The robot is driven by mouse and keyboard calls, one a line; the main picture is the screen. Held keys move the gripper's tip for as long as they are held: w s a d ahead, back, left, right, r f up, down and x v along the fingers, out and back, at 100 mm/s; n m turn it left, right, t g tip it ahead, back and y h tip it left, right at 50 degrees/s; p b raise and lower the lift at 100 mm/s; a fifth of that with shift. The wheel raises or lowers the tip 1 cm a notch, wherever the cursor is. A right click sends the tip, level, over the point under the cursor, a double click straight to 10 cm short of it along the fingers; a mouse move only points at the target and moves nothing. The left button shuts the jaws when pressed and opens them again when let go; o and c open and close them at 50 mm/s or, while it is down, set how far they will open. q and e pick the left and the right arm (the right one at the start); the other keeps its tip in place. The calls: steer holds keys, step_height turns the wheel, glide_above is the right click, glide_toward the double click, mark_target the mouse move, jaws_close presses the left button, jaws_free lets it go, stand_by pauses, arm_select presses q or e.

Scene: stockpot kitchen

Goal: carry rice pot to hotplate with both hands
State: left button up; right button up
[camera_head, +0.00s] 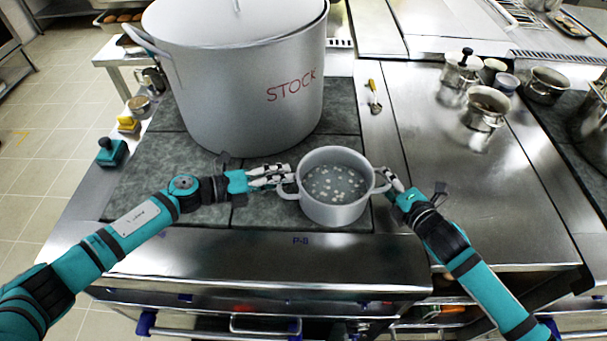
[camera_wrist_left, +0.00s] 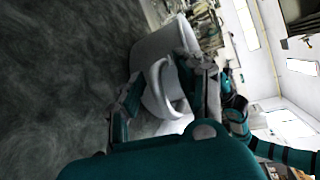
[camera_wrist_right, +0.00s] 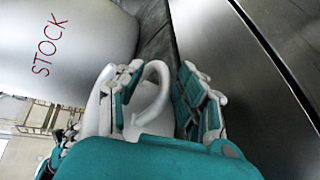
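The rice pot (camera_head: 333,205) is a small light-grey pot with two loop handles, holding cloudy water with pale bits. It stands upright on dark grey stone slabs (camera_head: 170,165), near their front edge. My left gripper (camera_head: 284,174) is at its left handle; in the left wrist view this handle (camera_wrist_left: 157,88) lies between the spread fingers. My right gripper (camera_head: 388,182) is at the right handle; in the right wrist view that handle (camera_wrist_right: 160,78) lies between the parted fingers. Both grippers look open, with gaps beside the handles. I cannot tell which surface is the hotplate.
A large stockpot marked STOCK (camera_head: 240,85) stands close behind the rice pot. A yellow-handled utensil (camera_head: 374,95) lies on the steel to its right. Several small pots, including a steel one (camera_head: 486,108), stand farther right. The steel top (camera_head: 475,190) at right front is clear.

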arm_select(q)
steer(key=v, duration=1)
steer(key=shift+s+a, duration=0.1)
steer(key=shift+a, duration=0.25)
arm_select(e)
steer(key=shift+a, duration=0.15)
arm_select(q)
steer(key=shift+s+a+r, duration=0.15)
steer(key=shift+s+a, duration=0.05)
steer(key=shift+a, duration=0.3)
arm_select(e)
steer(key=shift+s, duration=0.15)
steer(key=v, duration=1.2)
